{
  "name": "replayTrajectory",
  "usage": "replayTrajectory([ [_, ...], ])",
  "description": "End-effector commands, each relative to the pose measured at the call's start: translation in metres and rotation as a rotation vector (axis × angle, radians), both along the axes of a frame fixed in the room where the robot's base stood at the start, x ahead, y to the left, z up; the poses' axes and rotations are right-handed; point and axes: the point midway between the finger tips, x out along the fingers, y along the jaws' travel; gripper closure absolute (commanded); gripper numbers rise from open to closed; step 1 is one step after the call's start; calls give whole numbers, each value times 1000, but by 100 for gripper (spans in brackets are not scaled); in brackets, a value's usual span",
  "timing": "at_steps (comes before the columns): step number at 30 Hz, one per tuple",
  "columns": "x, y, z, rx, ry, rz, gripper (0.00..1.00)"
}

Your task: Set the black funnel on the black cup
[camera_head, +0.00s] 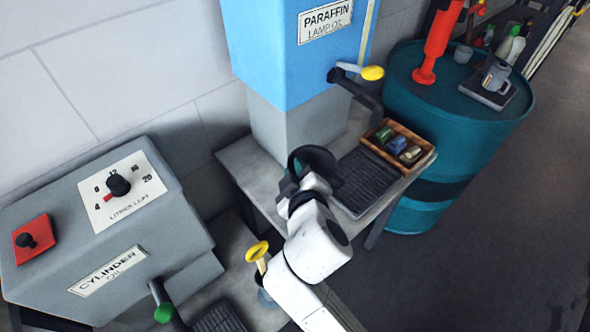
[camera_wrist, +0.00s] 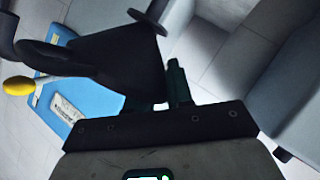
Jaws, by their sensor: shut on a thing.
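A black funnel (camera_wrist: 120,62) fills the left middle of the wrist view, close to the camera. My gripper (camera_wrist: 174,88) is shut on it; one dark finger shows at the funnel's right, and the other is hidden. In the head view the funnel (camera_head: 316,158) is a dark round shape at the end of my white arm, above the grey bench in front of the blue tank. My gripper (camera_head: 300,178) is mostly hidden there by the wrist. I cannot pick out the black cup for sure in either view.
The blue paraffin tank (camera_head: 290,50), with its yellow-knobbed lever (camera_head: 372,73) and dark spout, stands close behind the funnel. A black ribbed tray (camera_head: 368,183) and a wooden box (camera_head: 428,156) of several small items lie right.

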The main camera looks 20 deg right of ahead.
Motion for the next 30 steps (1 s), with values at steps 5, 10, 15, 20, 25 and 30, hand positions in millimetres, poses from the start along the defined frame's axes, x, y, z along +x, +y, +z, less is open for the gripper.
replayTrajectory([
  [5,0,0,-17,0,0,0,100],
  [10,0,0,-29,-1,0,0,100],
  [15,0,0,-41,-1,0,0,100],
  [20,0,0,-49,-1,-1,1,100],
  [25,0,0,-52,-1,-1,1,100],
  [30,0,0,-51,-1,-1,1,100],
])
